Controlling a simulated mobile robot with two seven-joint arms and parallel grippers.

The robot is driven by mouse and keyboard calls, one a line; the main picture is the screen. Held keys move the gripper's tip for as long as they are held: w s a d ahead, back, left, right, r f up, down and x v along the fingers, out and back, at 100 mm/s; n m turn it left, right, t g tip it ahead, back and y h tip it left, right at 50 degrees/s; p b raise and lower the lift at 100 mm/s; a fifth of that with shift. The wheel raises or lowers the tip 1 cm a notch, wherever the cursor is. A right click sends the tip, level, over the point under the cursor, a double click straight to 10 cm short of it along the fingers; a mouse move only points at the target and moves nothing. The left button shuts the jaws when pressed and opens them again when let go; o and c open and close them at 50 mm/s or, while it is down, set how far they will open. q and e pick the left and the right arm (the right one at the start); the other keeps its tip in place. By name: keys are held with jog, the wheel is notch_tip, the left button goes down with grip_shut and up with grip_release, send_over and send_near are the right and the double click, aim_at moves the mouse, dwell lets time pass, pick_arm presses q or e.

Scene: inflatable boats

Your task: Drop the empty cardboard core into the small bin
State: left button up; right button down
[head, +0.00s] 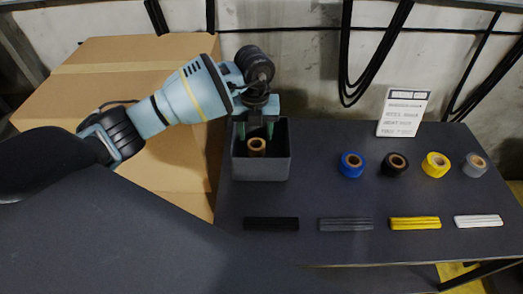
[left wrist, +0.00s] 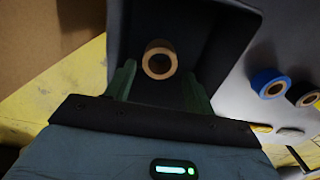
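The small grey bin (head: 261,170) stands at the left end of the dark table, and it fills the upper middle of the left wrist view (left wrist: 222,40). The tan cardboard core (head: 256,147) is inside the bin's walls, below my fingertips. In the left wrist view the core (left wrist: 160,59) shows its round hollow end. I cannot tell whether it touches the bin floor. My left gripper (head: 256,130) points down over the bin, its green fingers spread apart with nothing between them. My right gripper is not in view.
Blue (head: 351,165), black (head: 395,165), yellow (head: 436,165) and grey (head: 474,165) tape rolls stand to the right. Several flat strips lie along the front. A white sign (head: 403,112) stands behind. A large cardboard box (head: 150,55) is left of the bin.

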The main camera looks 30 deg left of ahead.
pick_arm(q)
jog(key=shift+o, duration=1.1)
notch_tip(320, 180, up, 8)
jog(key=shift+f, duration=0.15)
